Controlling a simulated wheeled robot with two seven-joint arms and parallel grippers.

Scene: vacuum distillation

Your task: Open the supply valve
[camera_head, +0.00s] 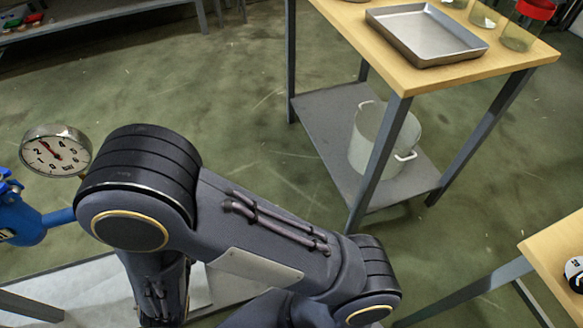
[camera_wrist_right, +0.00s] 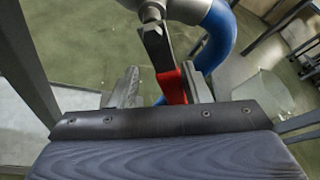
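In the right wrist view a valve lever has a bare grey metal upper part (camera_wrist_right: 157,45) and a red grip (camera_wrist_right: 173,88). It hangs from a pale metal valve body (camera_wrist_right: 182,8) beside a blue curved pipe (camera_wrist_right: 215,40). My right gripper (camera_wrist_right: 162,88) is open, with the red grip between its two fingers, close to the right finger. A gap shows at the left finger; I cannot tell whether the right one touches. In the head view blue pipework (camera_head: 22,220) shows at the left edge; the lever and both grippers are not visible there. My left gripper is in neither view.
A round pressure gauge (camera_head: 55,152) stands by the blue pipework, close to my arm. A wooden-topped table (camera_head: 455,75) at the upper right carries a metal tray (camera_head: 425,35) and glass jars. A white pot (camera_head: 384,138) sits on its lower shelf. Another table corner (camera_head: 560,255) is at the right.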

